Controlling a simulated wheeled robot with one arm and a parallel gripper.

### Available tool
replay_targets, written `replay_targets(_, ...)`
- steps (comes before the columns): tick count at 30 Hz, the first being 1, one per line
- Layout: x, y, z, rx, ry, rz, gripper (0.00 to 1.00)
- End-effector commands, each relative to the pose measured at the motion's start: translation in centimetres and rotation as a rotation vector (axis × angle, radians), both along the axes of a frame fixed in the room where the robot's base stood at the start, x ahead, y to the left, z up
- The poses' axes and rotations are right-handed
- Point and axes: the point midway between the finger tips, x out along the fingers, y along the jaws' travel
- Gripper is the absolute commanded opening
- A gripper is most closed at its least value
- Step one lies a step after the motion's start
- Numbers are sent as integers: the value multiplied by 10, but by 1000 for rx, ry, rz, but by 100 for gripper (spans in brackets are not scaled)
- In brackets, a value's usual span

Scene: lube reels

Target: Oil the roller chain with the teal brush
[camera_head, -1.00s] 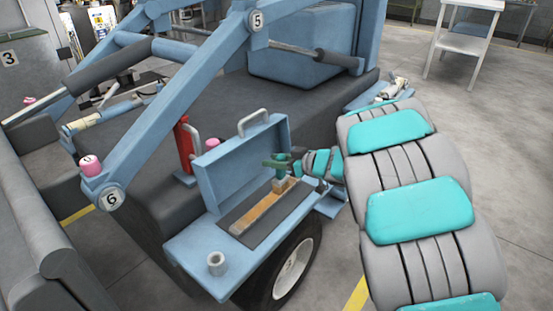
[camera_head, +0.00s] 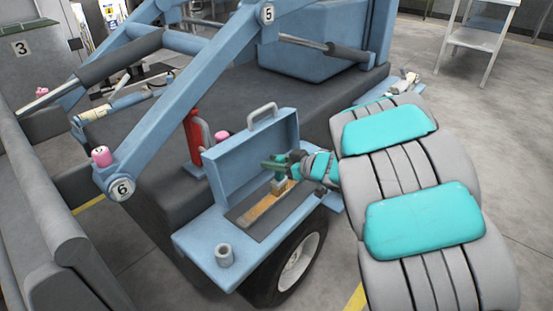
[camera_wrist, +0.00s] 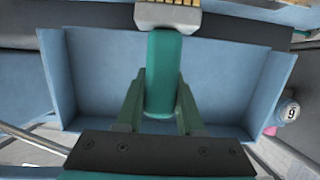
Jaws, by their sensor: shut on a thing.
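The teal brush (camera_wrist: 163,70) is held by its handle between the two green fingers of my gripper (camera_wrist: 160,105). Its tan bristle end (camera_wrist: 168,17) points away from my wrist, at the top of the wrist view. In the head view my gripper (camera_head: 280,165) is over the open blue case, with the bristle end (camera_head: 279,187) pointing down. A long tan-brown strip (camera_head: 262,207), probably the roller chain, lies in the dark case bed. The bristles overlap the strip; I cannot tell whether they touch it. Single links are too small to see.
The blue case lid (camera_head: 245,160) stands up behind the strip. A grey cup (camera_head: 224,254) stands at the ledge's near end. A red extinguisher-like bottle (camera_head: 195,135) and pink-capped items stand behind the lid. A blue machine arm (camera_head: 190,95) crosses at left. Open floor lies right.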

Motion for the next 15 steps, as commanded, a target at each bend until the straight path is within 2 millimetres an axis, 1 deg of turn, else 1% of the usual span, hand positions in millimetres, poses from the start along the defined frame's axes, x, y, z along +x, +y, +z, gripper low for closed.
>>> replay_targets(6,-9,8,2,0,-3,1,0)
replay_targets(15,-15,12,2,1,-2,1,0)
